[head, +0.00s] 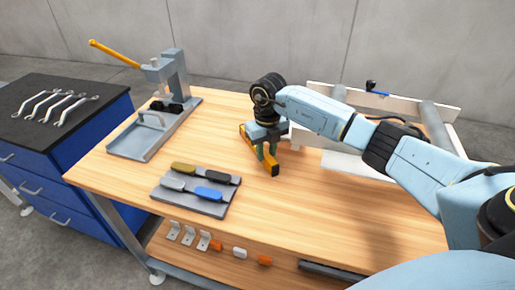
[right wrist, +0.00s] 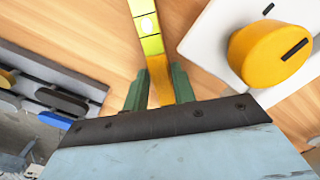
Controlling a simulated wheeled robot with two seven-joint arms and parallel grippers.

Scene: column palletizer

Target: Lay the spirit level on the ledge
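The spirit level (head: 274,169) is a yellow bar with a black end. It sits at the middle of the wooden workbench, low at its surface; I cannot tell whether it touches the wood. My right gripper (head: 266,152) points down over it, with its green fingers on both sides of the bar. In the right wrist view the bar (right wrist: 147,25), with a pale vial, runs between the fingers (right wrist: 160,88), which look closed against its sides. A white flat strip (head: 345,166) fronts the machine at the back right; it may be the ledge. My left gripper is not in view.
A grey tray (head: 192,205) with several handled tools lies front left. A press with a yellow lever (head: 115,53) stands back left. A yellow knob (right wrist: 268,54) on a white panel is close right of the level.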

